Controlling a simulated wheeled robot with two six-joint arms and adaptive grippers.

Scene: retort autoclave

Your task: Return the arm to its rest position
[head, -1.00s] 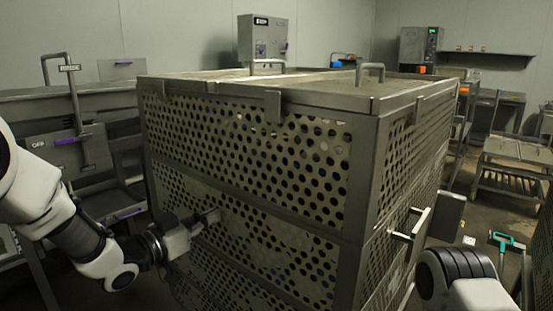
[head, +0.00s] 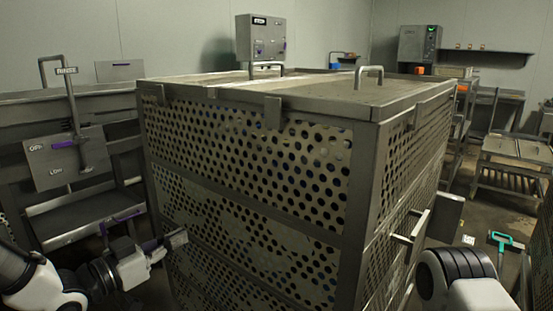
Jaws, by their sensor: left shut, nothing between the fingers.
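My left gripper (head: 176,240) is at the lower left of the head view, in front of the left part of the perforated metal basket cage (head: 250,170). It is shut and empty. Whether its fingertips touch the cage wall cannot be told. The left arm (head: 40,280) comes in low from the left edge, bent. Part of my right arm (head: 460,275) shows at the lower right, beside the cage; its gripper is out of the picture.
The large cage fills the middle, with a lid handle (head: 369,76) on top and a side handle (head: 412,228). A rinse station (head: 65,158) with a lever stands at the left. A control box (head: 261,37) is behind. Open floor and racks (head: 512,165) are right.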

